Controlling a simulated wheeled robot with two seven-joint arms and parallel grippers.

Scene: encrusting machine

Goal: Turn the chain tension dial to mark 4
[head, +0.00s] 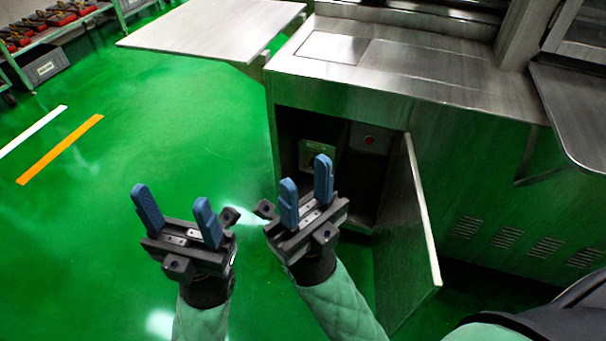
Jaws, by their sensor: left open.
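The machine's lower cabinet (345,120) is open. Inside it, a small pale plate (327,145) with a darker part is on the back wall, partly hidden behind my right gripper's fingers. It may carry the chain tension dial; its marks are too small to read. My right gripper (305,173) is in front of the cabinet opening, its blue fingers apart with nothing between them. My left gripper (171,196) is further left over the green floor, open and empty. Neither gripper visibly holds anything.
The cabinet door (412,235) stands open to the right of the opening. A small red button or light (369,140) is inside. A flat metal table (210,30) juts out at upper left. A shelf (50,30) with tools stands far left. Floor on the left is clear.

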